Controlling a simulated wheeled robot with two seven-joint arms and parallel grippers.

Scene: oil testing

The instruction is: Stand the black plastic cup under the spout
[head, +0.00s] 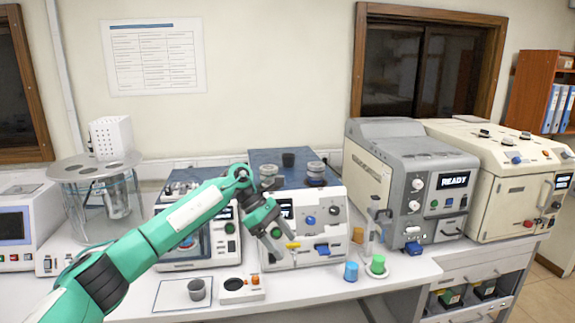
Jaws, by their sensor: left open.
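A small black cup (288,159) stands upright on the blue top of the middle machine (335,208), toward its back. A dark grey cup (196,289) stands on a square-outlined mat (168,301) at the front of the bench. I cannot tell the material of either cup. A yellow part (292,246) sticks out low on the middle machine's front; I cannot tell whether it is the spout. My left gripper (284,252) is open, pointing down before that machine, and partly hides its front. Neither cup is in it. My right gripper is out of view.
A small white device (241,290) with a dark round top sits beside the mat. A blue cup (351,271) and a green cup (377,264) stand to the right. Two round metal-topped fittings (316,172) rise from the machine's top. A grey machine (409,175) reads READY.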

